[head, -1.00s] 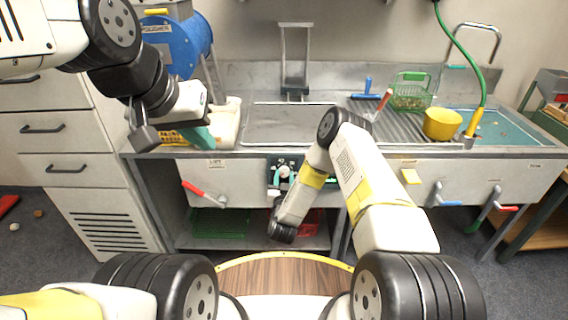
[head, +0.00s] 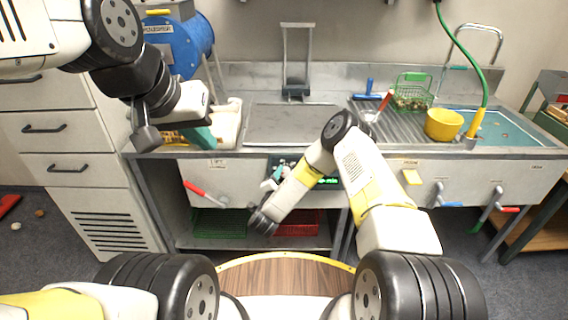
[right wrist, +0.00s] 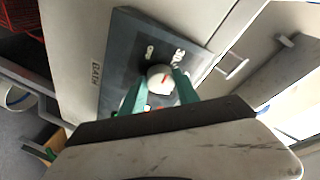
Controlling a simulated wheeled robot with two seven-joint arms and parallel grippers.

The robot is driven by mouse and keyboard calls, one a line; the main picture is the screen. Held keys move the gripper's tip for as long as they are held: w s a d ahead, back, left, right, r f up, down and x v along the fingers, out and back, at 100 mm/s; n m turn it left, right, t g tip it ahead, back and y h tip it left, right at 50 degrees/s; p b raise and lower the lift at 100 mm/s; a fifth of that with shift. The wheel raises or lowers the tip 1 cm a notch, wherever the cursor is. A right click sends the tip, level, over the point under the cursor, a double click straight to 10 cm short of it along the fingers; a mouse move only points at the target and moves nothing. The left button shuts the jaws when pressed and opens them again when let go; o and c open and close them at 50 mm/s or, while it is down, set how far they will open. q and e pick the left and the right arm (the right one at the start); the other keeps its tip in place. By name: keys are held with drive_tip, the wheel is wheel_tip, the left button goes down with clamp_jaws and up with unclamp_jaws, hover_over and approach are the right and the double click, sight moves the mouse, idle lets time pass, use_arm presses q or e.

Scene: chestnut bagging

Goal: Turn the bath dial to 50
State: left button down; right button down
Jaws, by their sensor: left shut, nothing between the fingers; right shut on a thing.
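In the head view my right gripper (head: 273,177) is at the sink front, and my wrist covers most of the panel. A green lit display (head: 328,181) shows there, partly hidden and too small to read fully. My left gripper (head: 203,141), with teal fingers, is shut and empty above the left end of the counter.
A blue drum (head: 178,48) stands at the back left. A red-handled lever (head: 202,191) sticks out left of the panel; blue and red levers are at the right.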

drive_tip(key=m, duration=0.2)
drive_tip(key=m+g, duration=0.1)
drive_tip(key=m, duration=0.2)
drive_tip(key=m+g+h, duration=0.1)
drive_tip(key=m, duration=0.1)
drive_tip(key=shift+w+r+m, duration=0.1)
drive_tip(key=shift+r+m, duration=0.2)
drive_tip(key=shift+m, duration=0.1)
drive_tip(key=m, duration=0.2)
drive_tip(key=m+g, duration=0.1)
drive_tip(key=m, duration=0.1)
drive_tip(key=m+g, duration=0.1)
drive_tip(key=m, duration=0.1)
drive_tip(key=shift+r+y, duration=0.25)
drive_tip(key=shift+y, duration=0.15)
drive_tip(key=m, duration=0.1)
drive_tip(key=m+y, duration=0.1)
drive_tip(key=m, duration=0.1)
drive_tip(key=m+g, duration=0.1)
drive_tip(key=m, duration=0.1)
drive_tip(key=shift+w+d+r+y, duration=0.15)
drive_tip(key=shift+d+r+y, duration=0.1)
drive_tip(key=shift+y, duration=0.15)
drive_tip(key=m+y, duration=0.1)
drive_tip(key=m, duration=0.2)
drive_tip(key=shift+d, duration=0.15)
drive_tip(key=shift+m+g+y, duration=0.3)
drive_tip(key=shift+m+y, duration=0.4)
drive_tip(key=shift+m, duration=0.7)
